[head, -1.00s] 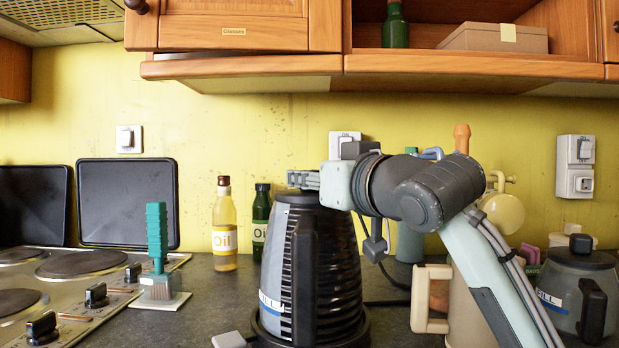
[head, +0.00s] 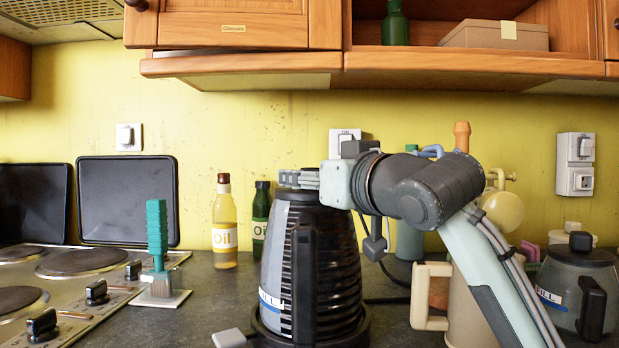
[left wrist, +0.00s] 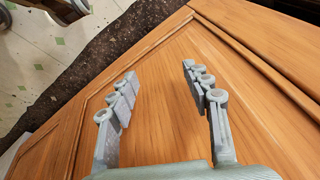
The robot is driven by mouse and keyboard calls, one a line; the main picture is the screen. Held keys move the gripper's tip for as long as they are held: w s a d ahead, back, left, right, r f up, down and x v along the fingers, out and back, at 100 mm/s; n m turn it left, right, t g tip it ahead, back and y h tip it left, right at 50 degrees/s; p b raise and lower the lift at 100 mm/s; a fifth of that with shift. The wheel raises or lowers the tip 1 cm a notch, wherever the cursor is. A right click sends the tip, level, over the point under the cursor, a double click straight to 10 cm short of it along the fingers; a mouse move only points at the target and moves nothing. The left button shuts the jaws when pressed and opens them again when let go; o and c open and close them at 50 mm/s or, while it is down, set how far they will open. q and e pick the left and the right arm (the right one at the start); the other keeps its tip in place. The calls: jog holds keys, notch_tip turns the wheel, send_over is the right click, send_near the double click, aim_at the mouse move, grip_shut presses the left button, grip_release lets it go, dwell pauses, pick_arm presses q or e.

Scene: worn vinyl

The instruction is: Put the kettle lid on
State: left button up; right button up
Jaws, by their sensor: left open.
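The kettle (head: 325,260) stands upright on its dark base, a grey body with black ribs, a black handle and a level strip. Its top is capped by a dark grey piece (head: 297,196) that looks like the lid; I cannot tell whether it is fully seated. My right gripper (head: 290,179) reaches in from the right, with its fingers right at the kettle's top. The fingers overlap from this side, so their gap and any knob between them are hidden. In the left wrist view my left gripper (left wrist: 161,85) is open and empty, in front of a wooden cabinet front (left wrist: 165,120).
Two oil bottles (head: 225,225) stand behind left of the kettle. A green brush (head: 157,250) stands beside the hob (head: 75,280). At right are a beige jug (head: 470,310) and a grey lidded pot (head: 575,280). Wall cabinets (head: 240,35) hang above. Counter left of the kettle is mostly clear.

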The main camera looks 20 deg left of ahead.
jog(key=shift+s+d, duration=0.15)
jog(key=shift+d, duration=0.05)
jog(key=shift+v, duration=1.85)
jog(key=shift+s+p, duration=0.1)
jog(key=shift+p, duration=0.2)
jog(key=shift+d, duration=0.1)
jog(key=v, duration=1.2)
dwell(0.4)
